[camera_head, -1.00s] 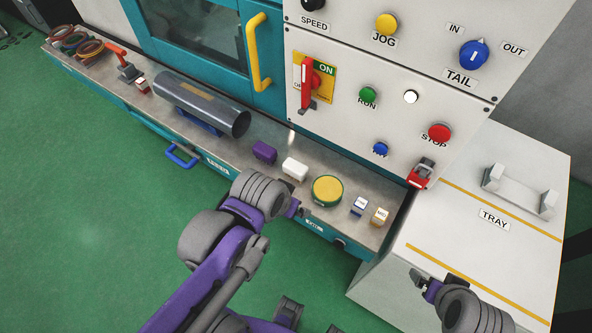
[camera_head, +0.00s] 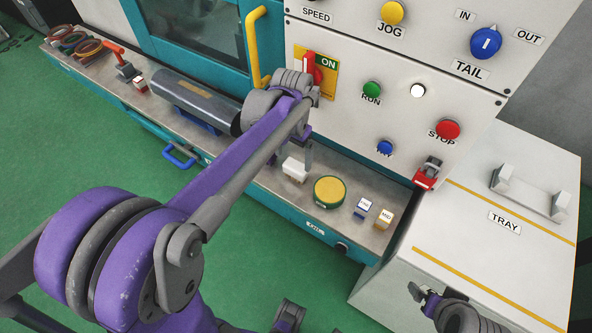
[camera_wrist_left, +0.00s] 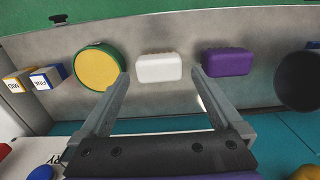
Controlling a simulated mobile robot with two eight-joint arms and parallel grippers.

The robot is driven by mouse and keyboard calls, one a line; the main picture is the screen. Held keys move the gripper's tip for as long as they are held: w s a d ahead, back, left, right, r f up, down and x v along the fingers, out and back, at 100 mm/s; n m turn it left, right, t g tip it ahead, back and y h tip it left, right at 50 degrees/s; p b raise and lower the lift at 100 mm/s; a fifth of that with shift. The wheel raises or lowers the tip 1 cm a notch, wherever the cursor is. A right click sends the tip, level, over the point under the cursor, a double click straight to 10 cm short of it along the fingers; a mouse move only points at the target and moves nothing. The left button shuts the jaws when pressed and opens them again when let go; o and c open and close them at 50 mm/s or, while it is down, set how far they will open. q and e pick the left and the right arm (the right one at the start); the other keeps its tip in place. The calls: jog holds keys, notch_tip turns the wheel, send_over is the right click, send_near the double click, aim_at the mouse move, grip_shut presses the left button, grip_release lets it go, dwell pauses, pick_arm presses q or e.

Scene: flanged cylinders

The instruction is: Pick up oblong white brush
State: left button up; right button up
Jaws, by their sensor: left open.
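The oblong white brush (camera_head: 294,170) lies on the metal ledge in front of the machine. It also shows in the left wrist view (camera_wrist_left: 159,68), with its long side across the gap between my fingers. My left gripper (camera_head: 307,153) is open and empty, pointing down above the ledge close to the brush. In the left wrist view its fingertips (camera_wrist_left: 160,76) flank the brush on both sides, and I see no contact. My right gripper (camera_head: 423,294) is low at the right, by the white tray cabinet; its jaw opening is too small to judge.
A purple brush (camera_wrist_left: 228,62) lies beside the white one, hidden by my arm in the head view. A round yellow-topped green tin (camera_head: 329,191) and two small blocks (camera_head: 373,213) stand on the other side. A grey cylinder (camera_head: 190,98) lies further left. The control panel rises behind.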

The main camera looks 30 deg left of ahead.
aim_at(296, 165)
pick_arm(q)
jog(key=shift+w+d+f, duration=0.1)
jog(key=shift+w+f, duration=0.05)
jog(key=shift+f, duration=0.9)
jog(key=shift+w+d+f, duration=0.1)
jog(key=shift+w+f, duration=0.1)
jog(key=shift+f, duration=0.8)
jog(key=shift+w+f, duration=0.15)
jog(key=shift+f, duration=0.9)
jog(key=c, duration=1.3)
notch_tip(296, 165, up, 10)
jog(key=shift+r, duration=0.1)
jog(key=o, duration=1)
jog(key=c, duration=0.6)
